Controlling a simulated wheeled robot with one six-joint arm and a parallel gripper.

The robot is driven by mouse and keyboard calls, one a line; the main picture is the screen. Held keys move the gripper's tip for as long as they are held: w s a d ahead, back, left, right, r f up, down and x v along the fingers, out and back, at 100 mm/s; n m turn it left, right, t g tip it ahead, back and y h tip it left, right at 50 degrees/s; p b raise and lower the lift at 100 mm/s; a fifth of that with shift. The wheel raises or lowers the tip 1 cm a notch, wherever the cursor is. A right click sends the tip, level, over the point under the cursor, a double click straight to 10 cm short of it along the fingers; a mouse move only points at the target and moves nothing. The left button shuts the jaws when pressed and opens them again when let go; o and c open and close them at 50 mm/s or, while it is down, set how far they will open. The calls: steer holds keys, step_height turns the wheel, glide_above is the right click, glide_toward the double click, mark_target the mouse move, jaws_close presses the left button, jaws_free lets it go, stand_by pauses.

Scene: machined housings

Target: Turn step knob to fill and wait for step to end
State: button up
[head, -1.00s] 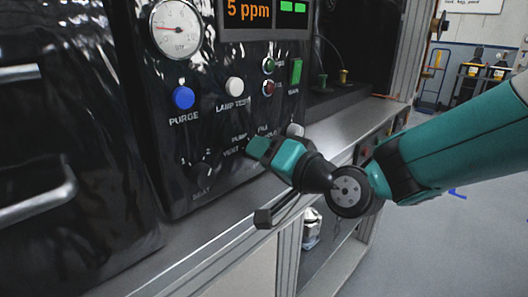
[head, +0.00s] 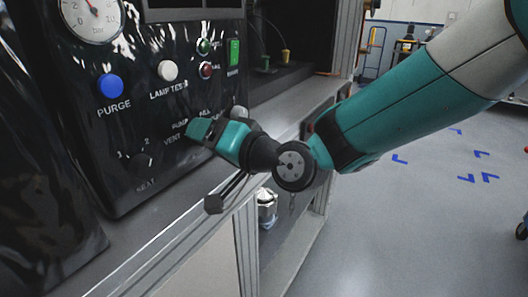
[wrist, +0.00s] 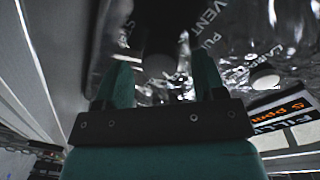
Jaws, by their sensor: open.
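In the wrist view a dark round step knob (wrist: 160,66) sits between my gripper's fingers, with the labels VENT and part of PUMP beside it. My gripper (wrist: 160,78) is open, one finger on each side of the knob; I cannot tell whether they touch it. In the head view my gripper (head: 200,130) is at the lower right of the black panel (head: 75,130), hiding the knob. The labels VENT, PUMP and FILL show around it. The knob's pointer setting is not clear.
The panel bears a blue PURGE button (head: 110,86), a white LAMP TEST button (head: 167,71), a green switch (head: 233,57), a SEAT knob (head: 140,160) and a gauge (head: 93,15). A grey ledge (head: 160,215) runs below. Open floor lies to the right.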

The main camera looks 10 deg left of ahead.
steer(key=b+v, duration=0.5)
steer(key=v, duration=1.2)
steer(key=shift+b, duration=0.3)
steer(key=s+d+n+g+h+p, duration=0.4)
steer(key=s+d+g+h+p, duration=0.3)
steer(key=d, duration=0.9)
steer(key=s+h+p, duration=0.3)
steer(key=s+h, duration=0.1)
steer(key=s, duration=0.1)
steer(key=shift+s+d+r+h, duration=0.15)
steer(key=shift+s+r+h, duration=0.15)
steer(key=shift+s+r, duration=0.1)
stand_by(0.4)
